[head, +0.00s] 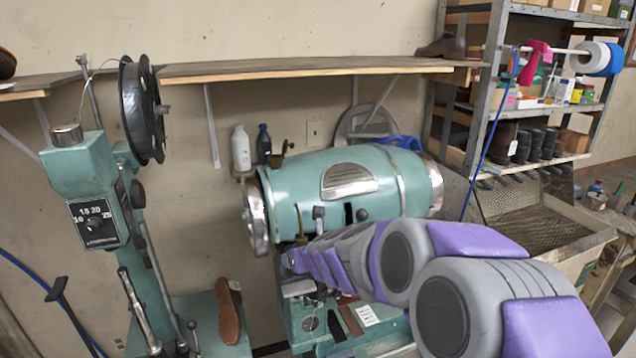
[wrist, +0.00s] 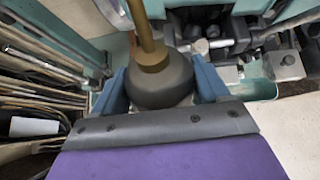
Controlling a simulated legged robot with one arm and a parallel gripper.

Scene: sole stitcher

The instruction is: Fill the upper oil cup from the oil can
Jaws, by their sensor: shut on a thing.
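My gripper (wrist: 160,75) is shut on the oil can (wrist: 160,88), a dark grey dome with a brass spout, held between two blue fingers in the wrist view. The spout points up and its tip is out of that view. In the head view a slim brass spout (head: 299,220) shows just above the end of my arm, in front of the green drum; the can's body is mostly hidden there. A small brass fitting with a dark top (head: 277,160), apparently the upper oil cup, stands on the drum's upper left end. The spout is below and apart from it.
The green drum (head: 300,190) of the machine fills the middle. A green post with a dial (head: 95,222) and black spool (head: 142,110) stands left. White (head: 240,148) and dark (head: 263,143) bottles stand behind the drum. A wooden shelf (head: 320,66) runs above.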

